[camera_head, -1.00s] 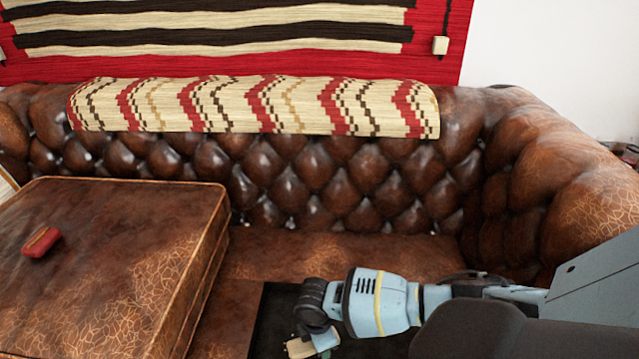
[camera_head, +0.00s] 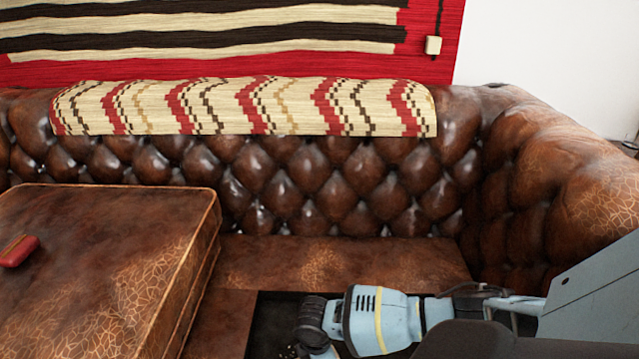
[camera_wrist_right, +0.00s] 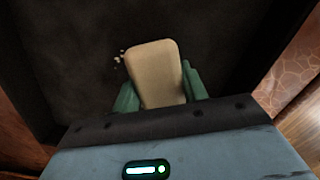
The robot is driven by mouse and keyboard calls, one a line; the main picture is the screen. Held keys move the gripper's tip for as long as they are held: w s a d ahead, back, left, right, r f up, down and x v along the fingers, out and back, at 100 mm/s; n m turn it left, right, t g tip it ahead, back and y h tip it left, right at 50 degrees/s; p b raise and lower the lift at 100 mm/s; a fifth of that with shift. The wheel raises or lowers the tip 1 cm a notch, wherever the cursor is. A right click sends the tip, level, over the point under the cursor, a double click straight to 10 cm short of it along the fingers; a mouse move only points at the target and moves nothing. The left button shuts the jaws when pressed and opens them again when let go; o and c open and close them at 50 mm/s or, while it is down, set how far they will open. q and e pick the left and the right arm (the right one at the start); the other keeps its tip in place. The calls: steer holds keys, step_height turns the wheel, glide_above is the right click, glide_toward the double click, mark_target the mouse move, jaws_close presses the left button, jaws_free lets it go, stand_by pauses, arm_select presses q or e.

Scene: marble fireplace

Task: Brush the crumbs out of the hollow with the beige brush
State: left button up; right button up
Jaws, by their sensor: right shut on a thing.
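The beige brush (camera_wrist_right: 154,65) is between the green fingers of my right gripper (camera_wrist_right: 158,90), which is shut on it. The brush is over the dark hollow (camera_wrist_right: 60,65) in the sofa seat. In the head view the hollow (camera_head: 272,318) shows as a black recess, partly covered by my right arm. A few small pale crumbs (camera_wrist_right: 119,58) lie in the hollow just left of the brush in the wrist view. I cannot tell whether the brush touches the floor of the hollow. In the head view the brush is out of sight below the frame. My left gripper is not in view.
A loose brown leather seat cushion (camera_head: 110,270) stands left of the hollow, with a small red object (camera_head: 18,251) on top. The tufted backrest (camera_head: 330,185) rises behind, draped with a patterned blanket (camera_head: 240,107). The sofa's armrest (camera_head: 560,190) is at the right.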

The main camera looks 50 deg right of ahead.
steer(key=shift+f, duration=0.45)
steer(key=shift+f+b, duration=0.4)
stand_by(0.3)
steer(key=shift+w+d+r+b, duration=0.1)
steer(key=shift+w+d+b, duration=0.2)
steer(key=shift+w+d, duration=1)
steer(key=shift+d, duration=0.2)
steer(key=shift+w+d+b, duration=0.65)
steer(key=shift+w+d, duration=0.35)
steer(key=shift+d, duration=0.3)
steer(key=shift+w, duration=0.1)
